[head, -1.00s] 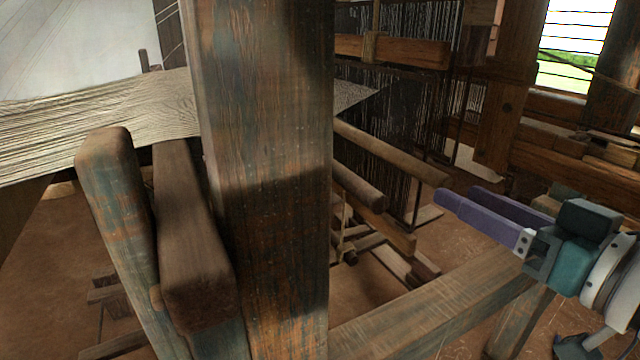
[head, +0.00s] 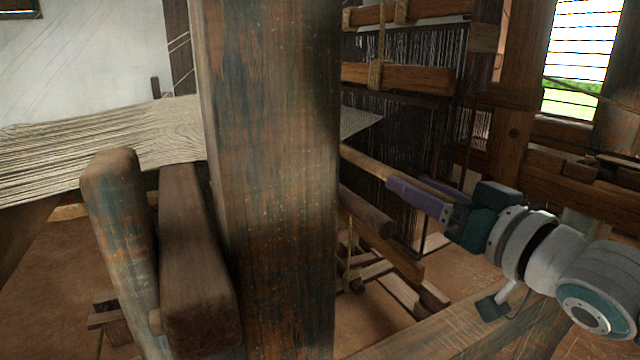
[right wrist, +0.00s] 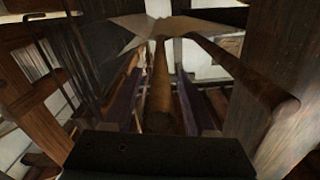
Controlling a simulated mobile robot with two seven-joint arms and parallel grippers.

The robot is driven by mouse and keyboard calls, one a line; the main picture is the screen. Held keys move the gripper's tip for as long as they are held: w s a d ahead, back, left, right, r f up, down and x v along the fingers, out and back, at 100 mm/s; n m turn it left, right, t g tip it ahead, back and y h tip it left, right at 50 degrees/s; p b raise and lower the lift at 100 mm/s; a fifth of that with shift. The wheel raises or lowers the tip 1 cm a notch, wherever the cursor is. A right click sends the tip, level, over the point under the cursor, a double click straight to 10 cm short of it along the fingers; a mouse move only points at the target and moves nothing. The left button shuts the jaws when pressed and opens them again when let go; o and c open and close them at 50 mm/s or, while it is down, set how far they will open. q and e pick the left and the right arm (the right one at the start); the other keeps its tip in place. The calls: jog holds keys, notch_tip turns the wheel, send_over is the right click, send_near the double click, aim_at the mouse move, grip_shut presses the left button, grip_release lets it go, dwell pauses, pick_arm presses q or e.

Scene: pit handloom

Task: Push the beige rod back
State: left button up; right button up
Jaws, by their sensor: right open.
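The beige rod (head: 364,163) comes out from behind the big post in the head view and runs toward my right gripper. Its near end is hidden by the gripper. My right gripper (head: 402,184), with purple fingers, is open at this near end. In the right wrist view the rod (right wrist: 160,85) runs lengthwise between the two spread fingers (right wrist: 160,100), with a gap on each side. I cannot tell whether its end touches the gripper. My left gripper is not in view.
A thick wooden post (head: 268,190) blocks the middle of the head view. Pale cloth (head: 100,140) stretches at left. A darker, thicker beam (head: 366,212) lies below the rod. Heddle frames (head: 415,78) hang behind it. A frame beam (head: 450,330) crosses below my right arm.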

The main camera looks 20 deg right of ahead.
grip_shut()
dwell(0.4)
dwell(1.0)
